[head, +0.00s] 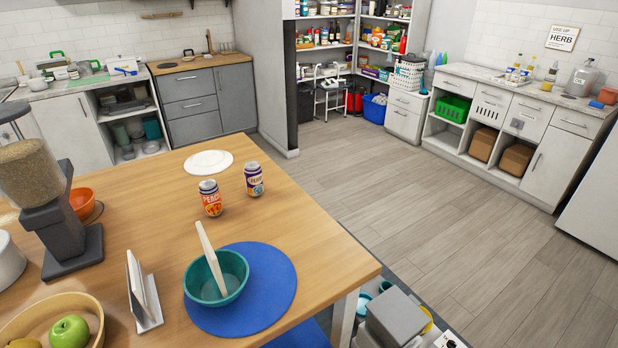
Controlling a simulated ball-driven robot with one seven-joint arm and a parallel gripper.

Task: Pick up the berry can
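Two cans stand upright on the wooden table. The can with a dark purple and cream label, which looks like the berry can (254,180), is on the right, near the table's far right edge; its lettering is too small to read surely. An orange can (210,198) whose label seems to read peach stands to its left and slightly nearer, with a small gap between them. My gripper is not in view.
A white plate (208,162) lies behind the cans. Nearer are a teal bowl (232,268) with a pale utensil on a blue round mat (275,282), a white stand (143,290), a grain dispenser (62,215) and a fruit bowl (50,308). Floor (420,205) right of the table is clear.

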